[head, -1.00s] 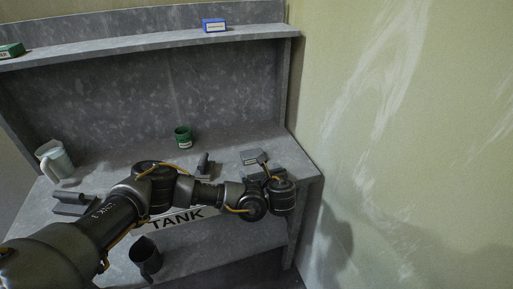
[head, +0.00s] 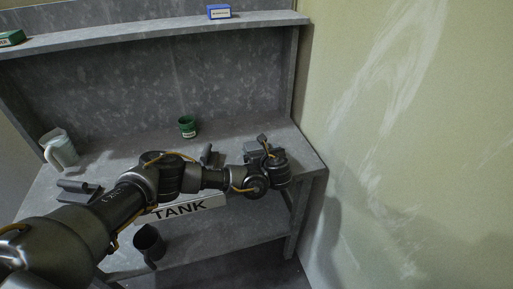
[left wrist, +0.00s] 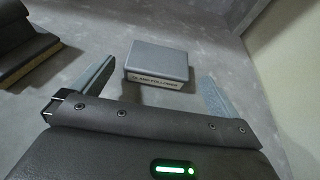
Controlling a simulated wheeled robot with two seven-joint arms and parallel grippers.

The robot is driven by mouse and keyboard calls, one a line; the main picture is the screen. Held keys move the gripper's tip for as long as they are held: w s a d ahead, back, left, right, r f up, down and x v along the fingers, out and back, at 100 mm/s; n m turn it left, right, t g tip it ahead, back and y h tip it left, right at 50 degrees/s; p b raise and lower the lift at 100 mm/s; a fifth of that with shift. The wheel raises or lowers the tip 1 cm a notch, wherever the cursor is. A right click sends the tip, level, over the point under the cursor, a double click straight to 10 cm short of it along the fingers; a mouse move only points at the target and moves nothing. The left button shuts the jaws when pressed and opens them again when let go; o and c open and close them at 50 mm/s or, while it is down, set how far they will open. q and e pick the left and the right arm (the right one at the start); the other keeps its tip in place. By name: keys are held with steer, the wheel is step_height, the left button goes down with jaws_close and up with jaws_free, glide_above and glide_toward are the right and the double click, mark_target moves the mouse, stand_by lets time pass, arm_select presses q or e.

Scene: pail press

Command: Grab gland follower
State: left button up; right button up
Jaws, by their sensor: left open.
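The gland follower (left wrist: 156,62) is a flat grey block with a pale lettered label on its near side. In the left wrist view it lies on the grey bench top, ahead of and between the fingers of my left gripper (left wrist: 157,72). The fingers are open, with a gap on each side of the block, and nothing is held. In the head view my left arm reaches across the bench to its right end; my wrist hides most of the gripper there, and the follower is hard to make out. My right gripper is not in view.
A dark holder (head: 212,156) stands left of my wrist; a similar one (head: 78,190) is further left. A green cup (head: 187,126), a pale jug (head: 60,150) and a TANK sign (head: 185,208) also show. A wall (head: 410,130) rises at right. A dark pail (head: 150,243) sits on the lower shelf.

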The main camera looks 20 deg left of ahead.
mark_target(257, 146)
arm_select(q)
steer(key=x, duration=0.5)
steer(key=shift+s+r, duration=0.1)
steer(key=shift+a, duration=0.1)
steer(key=c, duration=1.1)
steer(key=shift+c, duration=0.9)
steer(key=shift+r, duration=0.15)
